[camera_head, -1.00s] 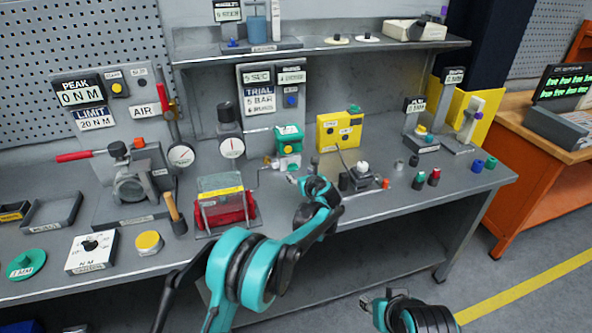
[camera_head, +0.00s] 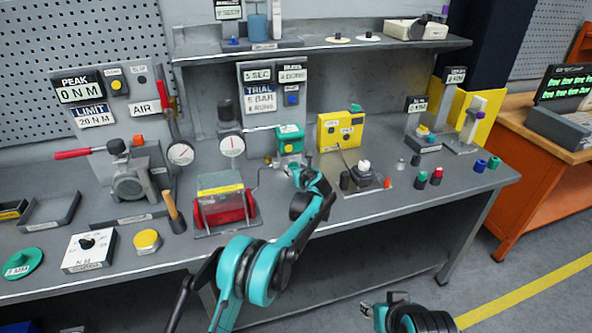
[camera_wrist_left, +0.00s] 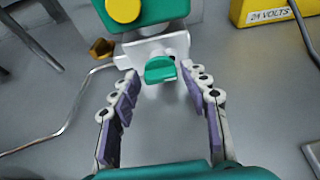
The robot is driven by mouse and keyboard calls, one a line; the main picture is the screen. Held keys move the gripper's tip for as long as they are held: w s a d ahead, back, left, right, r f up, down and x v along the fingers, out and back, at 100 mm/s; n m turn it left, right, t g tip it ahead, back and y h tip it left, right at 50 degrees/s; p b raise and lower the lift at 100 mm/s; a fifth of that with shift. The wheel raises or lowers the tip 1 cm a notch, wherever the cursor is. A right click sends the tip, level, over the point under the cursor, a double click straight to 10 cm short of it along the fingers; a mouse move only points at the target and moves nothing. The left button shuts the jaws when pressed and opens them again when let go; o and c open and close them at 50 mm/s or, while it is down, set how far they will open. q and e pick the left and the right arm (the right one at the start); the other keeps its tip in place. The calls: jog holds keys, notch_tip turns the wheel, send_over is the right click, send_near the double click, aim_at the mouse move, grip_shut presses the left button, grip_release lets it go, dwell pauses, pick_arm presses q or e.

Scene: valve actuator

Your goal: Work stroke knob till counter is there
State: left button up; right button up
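A green box (camera_head: 290,138) with a yellow button stands at the middle of the bench, a white block below it. In the left wrist view a green knob (camera_wrist_left: 160,70) sticks out of that white block (camera_wrist_left: 154,50). My left gripper (camera_wrist_left: 163,85) is open, its purple-padded fingers on either side and just short of the knob, apparently not touching it. In the head view my left gripper (camera_head: 298,172) is right in front of the green box and hides the knob. My right gripper (camera_head: 367,309) is low in front of the bench, too small to read.
A display panel (camera_head: 274,88) stands behind, its small upper signs hard to read. A yellow box (camera_head: 340,131) is to the right of the green box. A red roller in a frame (camera_head: 222,208) is to the left. A cable (camera_wrist_left: 55,125) lies left of my fingers.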

pick_arm(q)
jog(key=c, duration=0.6)
jog(key=shift+s+a+n+t+h, duration=0.15)
jog(key=shift+n+h, duration=0.2)
jog(key=shift+n, duration=0.2)
jog(key=shift+w+a+n+t+h, duration=0.15)
jog(key=shift+n+h, duration=0.2)
jog(key=shift+n, duration=0.2)
jog(key=shift+s+a+f+n+t+h, duration=0.15)
jog(key=shift+n+t+h, duration=0.25)
jog(key=shift+n+h, duration=0.6)
jog(key=shift+n, duration=0.3)
jog(key=o, duration=1.2)
jog(key=shift+c, duration=0.2)
